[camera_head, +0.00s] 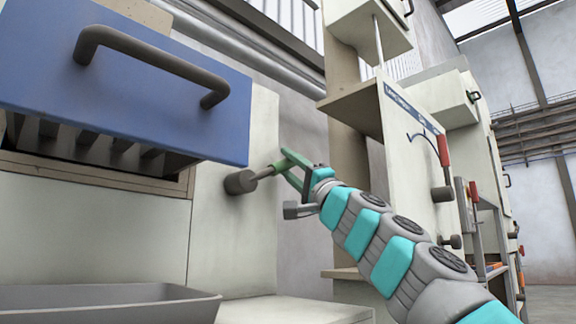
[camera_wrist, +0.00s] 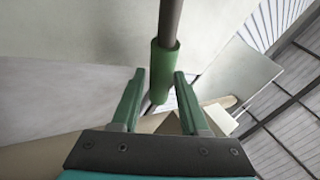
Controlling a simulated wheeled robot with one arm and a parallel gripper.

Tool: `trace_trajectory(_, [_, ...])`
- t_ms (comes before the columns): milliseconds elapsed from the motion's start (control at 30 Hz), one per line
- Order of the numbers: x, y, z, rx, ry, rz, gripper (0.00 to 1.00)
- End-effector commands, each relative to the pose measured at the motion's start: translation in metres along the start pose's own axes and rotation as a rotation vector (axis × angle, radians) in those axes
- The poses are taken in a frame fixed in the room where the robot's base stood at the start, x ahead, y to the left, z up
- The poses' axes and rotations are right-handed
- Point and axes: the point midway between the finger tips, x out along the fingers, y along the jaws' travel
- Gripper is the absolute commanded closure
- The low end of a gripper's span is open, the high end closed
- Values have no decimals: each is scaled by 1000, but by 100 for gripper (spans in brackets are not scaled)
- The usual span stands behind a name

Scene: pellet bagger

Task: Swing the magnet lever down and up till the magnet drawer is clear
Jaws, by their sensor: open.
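The magnet drawer (camera_head: 150,85) has a blue front with a dark bar handle and stands pulled out at the upper left. Dark magnet bars (camera_head: 88,136) show beneath and behind its front; whether anything clings to them I cannot tell. The magnet lever (camera_head: 241,181) has a dark round hub on the pale housing, and its rod points right and slightly up. Its green grip (camera_wrist: 165,72) lies between the fingers of my gripper (camera_wrist: 159,76) in the wrist view.
A grey tray (camera_head: 110,303) stands below the drawer. A pale cabinet (camera_head: 400,150) with a red-handled lever (camera_head: 443,150) stands right of the magnet housing, behind my arm. Open space lies between the housing and this cabinet.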

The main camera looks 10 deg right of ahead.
Motion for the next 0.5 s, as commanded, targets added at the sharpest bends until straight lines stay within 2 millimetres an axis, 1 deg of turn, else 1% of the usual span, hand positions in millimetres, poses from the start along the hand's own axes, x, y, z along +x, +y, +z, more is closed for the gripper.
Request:
trace_trajectory(200, [-27,-1,-1,3,2,-5,56])
trace_trajectory(300, [-38,1,1,4,-1,-2,56])
trace_trajectory(500, [-59,-1,0,3,0,-4,56])
